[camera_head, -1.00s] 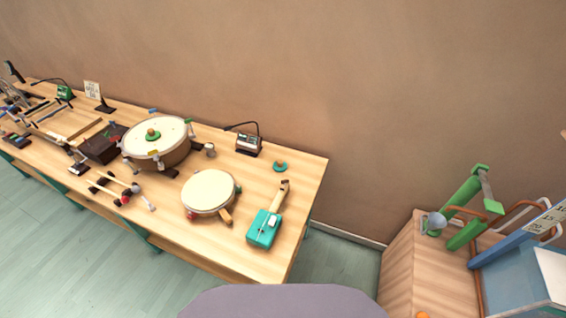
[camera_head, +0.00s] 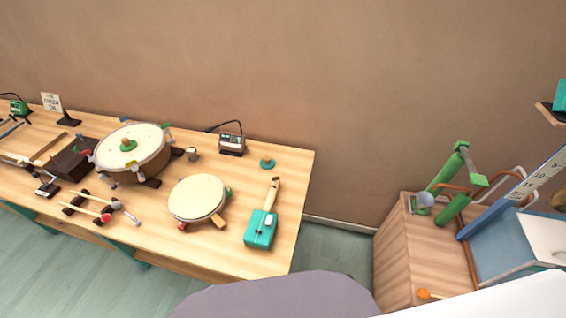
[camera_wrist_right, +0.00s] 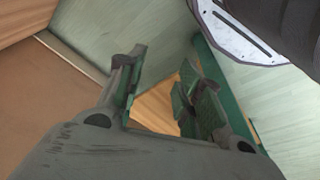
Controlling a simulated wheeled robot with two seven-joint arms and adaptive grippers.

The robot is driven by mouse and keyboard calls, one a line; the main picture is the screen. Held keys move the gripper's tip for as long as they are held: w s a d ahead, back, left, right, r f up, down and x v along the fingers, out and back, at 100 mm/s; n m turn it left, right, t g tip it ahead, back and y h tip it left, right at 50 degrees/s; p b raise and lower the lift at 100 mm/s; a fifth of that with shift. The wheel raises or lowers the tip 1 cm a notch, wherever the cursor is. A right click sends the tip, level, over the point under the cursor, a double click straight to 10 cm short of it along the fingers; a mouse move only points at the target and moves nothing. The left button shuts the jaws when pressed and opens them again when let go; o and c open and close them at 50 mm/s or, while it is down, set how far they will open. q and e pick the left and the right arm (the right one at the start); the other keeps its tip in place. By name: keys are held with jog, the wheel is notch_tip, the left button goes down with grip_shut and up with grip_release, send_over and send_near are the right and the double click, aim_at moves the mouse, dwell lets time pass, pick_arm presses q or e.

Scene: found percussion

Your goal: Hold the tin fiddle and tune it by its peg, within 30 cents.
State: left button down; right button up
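The tin fiddle has a teal box body (camera_head: 261,230) and a pale wooden neck (camera_head: 272,193). It lies on the right end of the wooden bench, neck pointing to the back. Its peg is too small to make out. My right gripper (camera_wrist_right: 160,90) shows in the right wrist view with its two fingers apart and nothing between them. The floor and a strip of wood show beyond it, and the fiddle is not visible there. Neither gripper shows in the head view. A small device with a display and a cable (camera_head: 231,142) stands behind the fiddle.
A round pale drum (camera_head: 197,197) lies left of the fiddle, and a larger drum (camera_head: 130,150) stands farther left. Mallets (camera_head: 95,208) lie at the front left. A green disc (camera_head: 267,163) lies behind the fiddle. A wooden cabinet (camera_head: 400,245) stands right, across a floor gap.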

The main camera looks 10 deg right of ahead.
jog(key=w+a+r+m+b, duration=0.15)
jog(key=w+r, duration=0.25)
jog(key=r, duration=0.5)
jog(key=w+a+r+m+t+y, duration=0.15)
jog(key=w+r, duration=0.25)
jog(key=r, duration=0.4)
jog(key=w+a+r+m+g, duration=0.15)
jog(key=w+r, duration=0.25)
jog(key=r, duration=0.5)
jog(key=w+a+r+m, duration=0.2)
jog(key=w+r+m, duration=0.2)
jog(key=w+m, duration=0.2)
jog(key=w+a+r+m+y, duration=0.1)
jog(key=w+a+r+m, duration=0.2)
jog(key=w, duration=0.8)
jog(key=w+a+r+m+g+y, duration=0.1)
jog(key=w+a+r+m, duration=0.1)
jog(key=w+r+m, duration=0.4)
jog(key=w+m, duration=0.2)
jog(key=m, duration=0.2)
jog(key=shift+w+a+r, duration=0.15)
jog(key=shift+a, duration=0.15)
